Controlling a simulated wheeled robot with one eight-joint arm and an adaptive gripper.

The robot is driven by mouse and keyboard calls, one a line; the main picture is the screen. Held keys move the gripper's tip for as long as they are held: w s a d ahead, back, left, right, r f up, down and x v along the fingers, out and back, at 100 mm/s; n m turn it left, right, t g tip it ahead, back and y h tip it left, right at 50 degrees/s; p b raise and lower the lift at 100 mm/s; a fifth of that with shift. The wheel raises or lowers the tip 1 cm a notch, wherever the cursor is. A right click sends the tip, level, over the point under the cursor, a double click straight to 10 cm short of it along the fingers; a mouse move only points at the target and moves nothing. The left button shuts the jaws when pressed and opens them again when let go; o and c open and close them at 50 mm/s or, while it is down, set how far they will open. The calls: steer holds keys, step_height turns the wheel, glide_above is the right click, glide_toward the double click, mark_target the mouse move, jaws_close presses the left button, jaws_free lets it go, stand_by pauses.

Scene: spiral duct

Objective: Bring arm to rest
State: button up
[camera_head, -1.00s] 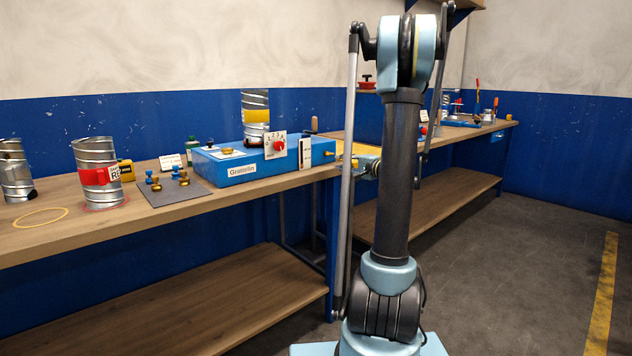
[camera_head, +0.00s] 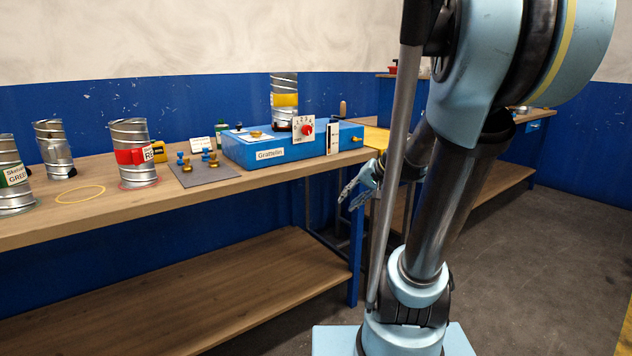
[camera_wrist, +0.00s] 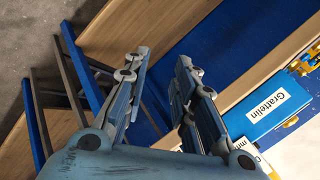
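My gripper (camera_head: 358,187) shows in the head view left of my arm's upright link, in front of the workbench's right part. In the wrist view my gripper (camera_wrist: 158,72) has its two fingers spread apart with nothing between them. Past the fingers are the blue bench panel and wooden boards. My arm is bent, with its elbow large at the upper right of the head view, hiding part of the background.
A wooden bench (camera_head: 105,207) carries a blue box labelled Grattelin (camera_head: 240,153), which also shows in the wrist view (camera_wrist: 262,110). Several metal ducts, one with a red band (camera_head: 132,157), stand at left. A lower shelf (camera_head: 200,290) is bare. Grey floor (camera_head: 540,260) is clear at right.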

steer(key=s+d+f+n+g+h, duration=0.1)
steer(key=s+d+f+h, duration=0.2)
steer(key=s, duration=0.6)
steer(key=s+d+f+n+g+h, duration=0.2)
steer(key=s+d+f, duration=0.3)
steer(key=s, duration=0.5)
steer(key=shift+f+h, duration=0.6)
steer(key=shift+f, duration=0.1)
steer(key=shift+w+f, duration=0.2)
steer(key=shift+w, duration=0.25)
steer(key=shift+o, duration=0.2)
steer(key=shift+o, duration=0.8)
steer(key=shift+d, duration=0.15)
